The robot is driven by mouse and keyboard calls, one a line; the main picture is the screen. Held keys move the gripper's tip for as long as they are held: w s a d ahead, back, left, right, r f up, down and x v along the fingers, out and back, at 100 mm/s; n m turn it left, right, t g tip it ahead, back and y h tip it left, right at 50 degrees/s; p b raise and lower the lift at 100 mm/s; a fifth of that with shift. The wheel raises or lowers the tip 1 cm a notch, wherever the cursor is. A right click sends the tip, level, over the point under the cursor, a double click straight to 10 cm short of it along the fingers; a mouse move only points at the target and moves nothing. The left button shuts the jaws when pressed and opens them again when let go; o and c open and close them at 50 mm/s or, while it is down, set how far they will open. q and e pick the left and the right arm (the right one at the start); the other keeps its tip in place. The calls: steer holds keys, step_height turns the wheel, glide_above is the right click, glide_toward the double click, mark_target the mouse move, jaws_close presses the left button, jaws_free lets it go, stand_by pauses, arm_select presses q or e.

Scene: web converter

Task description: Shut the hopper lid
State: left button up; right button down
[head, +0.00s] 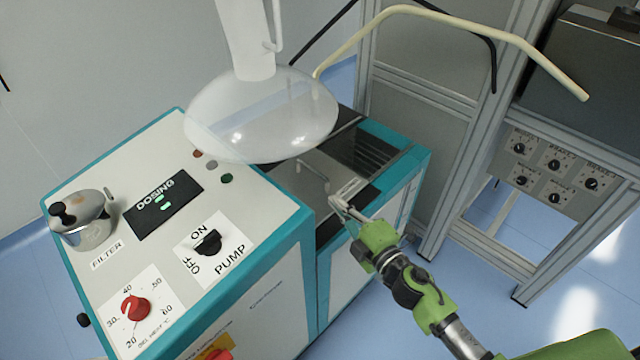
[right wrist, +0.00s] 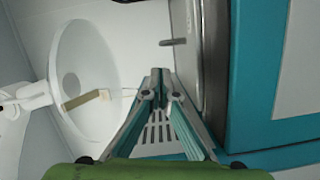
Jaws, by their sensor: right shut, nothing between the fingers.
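The hopper lid (head: 300,187) looks like a flat metal panel with a bar handle (head: 316,172), set in the top of the teal-edged machine. A dark opening with a slatted grate (head: 372,153) shows to the right of and behind it. My right gripper (head: 336,203) is shut and empty, its tips just in front of the handle in the picture. In the right wrist view, the shut fingertips (right wrist: 159,74) are beside the metal panel edge (right wrist: 190,60) and a short grey bar (right wrist: 173,42); contact cannot be told. My left gripper is not in view.
A clear dome (head: 262,115) hangs over the left part of the lid. The control panel has a pump switch (head: 207,242), a red knob (head: 135,308) and a metal filter pot (head: 85,222). A metal frame with a cream tube (head: 450,18) stands behind at right.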

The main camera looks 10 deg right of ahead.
mark_target(316, 193)
steer(key=shift+w+a, duration=0.2)
steer(key=shift+w, duration=0.1)
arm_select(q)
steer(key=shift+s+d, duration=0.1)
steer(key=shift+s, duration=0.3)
arm_select(e)
steer(key=x, duration=0.9)
steer(key=shift+w+a, duration=0.1)
